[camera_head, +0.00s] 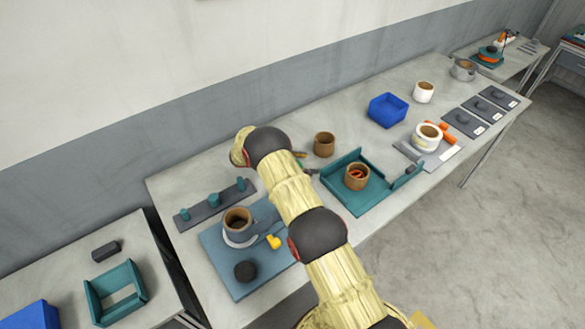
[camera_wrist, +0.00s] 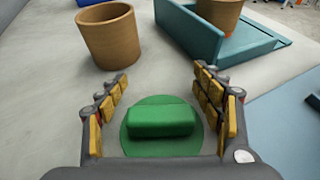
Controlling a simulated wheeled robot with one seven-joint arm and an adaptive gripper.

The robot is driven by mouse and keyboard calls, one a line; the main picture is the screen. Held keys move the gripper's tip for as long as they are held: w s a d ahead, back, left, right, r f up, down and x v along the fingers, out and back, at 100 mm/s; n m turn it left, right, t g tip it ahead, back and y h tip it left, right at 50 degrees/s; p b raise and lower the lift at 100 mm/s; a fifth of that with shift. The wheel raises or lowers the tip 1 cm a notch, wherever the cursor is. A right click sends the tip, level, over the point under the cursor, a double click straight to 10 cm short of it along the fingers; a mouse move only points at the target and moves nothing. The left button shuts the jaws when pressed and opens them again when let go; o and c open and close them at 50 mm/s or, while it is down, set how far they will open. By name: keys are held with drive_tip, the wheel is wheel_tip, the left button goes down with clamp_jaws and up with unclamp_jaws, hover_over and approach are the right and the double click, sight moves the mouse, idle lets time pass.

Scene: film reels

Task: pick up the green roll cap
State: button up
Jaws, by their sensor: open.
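The green roll cap (camera_wrist: 160,122) lies on the grey table in the wrist view, a round disc with a raised block-shaped grip on top. My gripper (camera_wrist: 165,88) is open, with its yellow-padded fingers on the left and right of the cap. The cap is between the fingers in the picture, with visible space on both sides. I cannot tell the height of the fingertips above the table. In the head view my arm hides most of the cap; a small bit of green shows beside the arm.
A brown cup (camera_wrist: 110,38) stands just beyond the fingers on the left. A teal tray (camera_wrist: 190,33) with another brown cup (camera_head: 357,177) is beyond on the right. A blue mat (camera_head: 213,262) carries a grey machine (camera_head: 240,238). A blue bin (camera_head: 388,110) stands farther back.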

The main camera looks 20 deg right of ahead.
drive_tip(key=c, duration=1.1)
drive_tip(key=shift+c, duration=1.1)
